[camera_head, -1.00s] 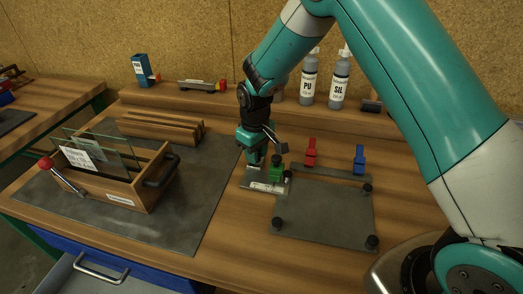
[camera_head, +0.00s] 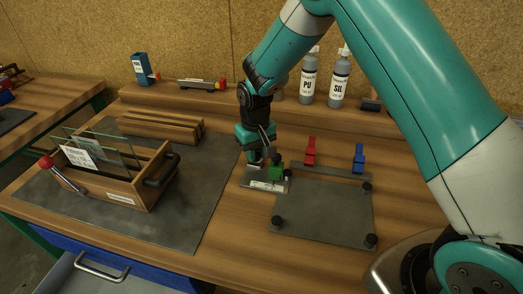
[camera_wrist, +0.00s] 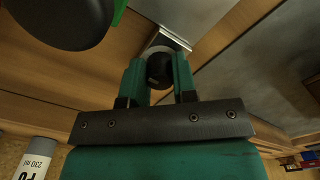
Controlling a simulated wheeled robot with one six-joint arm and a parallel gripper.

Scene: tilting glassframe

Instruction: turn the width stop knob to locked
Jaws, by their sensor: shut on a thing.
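The width stop is a metal plate with a pale label strip (camera_head: 264,186) on the bench, beside the dark grey plate. Its knob (camera_wrist: 159,70) is black and round and sits between my two teal fingers in the wrist view. My gripper (camera_wrist: 158,82) is shut on this knob, pointing down from above. In the head view my gripper (camera_head: 256,160) is at the back left of the metal plate and mostly hides the knob. A green block with a dark top (camera_head: 275,171) stands just right of my gripper. I cannot read the knob's lock marking.
Right of the stop lies the dark grey plate (camera_head: 325,212) with black corner posts, and red (camera_head: 310,152) and blue (camera_head: 359,158) clamps behind it. A wooden box with glass panes (camera_head: 122,190) stands left on a grey mat. Bottles (camera_head: 309,80) stand on the back shelf.

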